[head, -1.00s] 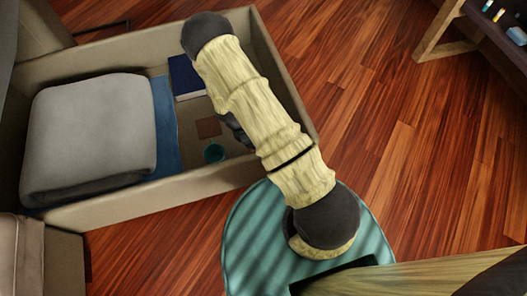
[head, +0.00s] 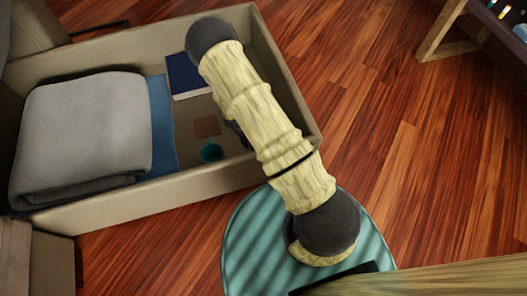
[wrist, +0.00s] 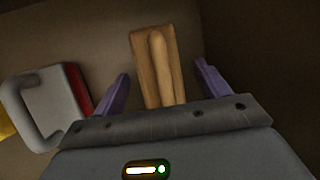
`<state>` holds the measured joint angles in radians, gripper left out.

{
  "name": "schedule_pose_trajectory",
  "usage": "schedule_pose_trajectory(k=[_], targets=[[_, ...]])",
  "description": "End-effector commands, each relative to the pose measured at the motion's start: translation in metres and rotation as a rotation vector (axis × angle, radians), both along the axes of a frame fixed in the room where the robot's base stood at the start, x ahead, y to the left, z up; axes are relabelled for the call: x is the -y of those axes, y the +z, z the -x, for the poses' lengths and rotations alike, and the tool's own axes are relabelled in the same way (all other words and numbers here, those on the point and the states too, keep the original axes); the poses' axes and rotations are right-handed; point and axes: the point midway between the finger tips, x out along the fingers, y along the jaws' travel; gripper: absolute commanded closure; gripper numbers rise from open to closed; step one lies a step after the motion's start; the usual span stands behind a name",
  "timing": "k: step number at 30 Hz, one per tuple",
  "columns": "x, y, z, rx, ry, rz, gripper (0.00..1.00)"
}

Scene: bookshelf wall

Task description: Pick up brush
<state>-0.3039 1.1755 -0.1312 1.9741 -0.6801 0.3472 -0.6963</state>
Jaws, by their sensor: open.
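The brush (wrist: 141,55) is a light wooden piece with a long rounded handle, seen in the wrist view on a brown surface. My gripper (wrist: 162,70) is open, with one purple finger on each side of the brush and a visible gap on both sides. The lower end of the brush is hidden behind the gripper's body. I cannot tell the height of the fingers above the surface. In the head view my arm covers the gripper, and I cannot make out the brush there.
A large beige open bin (head: 150,192) holds a folded grey blanket (head: 80,130), a blue cloth (head: 162,125), a dark blue book (head: 187,75), a small brown square (head: 207,126) and a teal cup (head: 211,152). A grey handled object (wrist: 45,100) lies left of the gripper. Wooden floor is clear at right.

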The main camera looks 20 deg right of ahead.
Motion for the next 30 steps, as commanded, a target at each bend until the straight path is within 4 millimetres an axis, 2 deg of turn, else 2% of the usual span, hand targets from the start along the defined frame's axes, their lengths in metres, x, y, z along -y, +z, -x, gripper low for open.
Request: schedule_pose_trajectory(k=[9,17,25,30], targets=[[0.0,0.0,0.0,0.0,0.0,0.0,0.25],[0.0,0.0,0.0,0.0,0.0,0.0,0.76],[0.0,0.002,0.0,0.0,0.0,0.0,0.77],[0.0,0.014,0.0,0.0,0.0,0.0,0.77]])
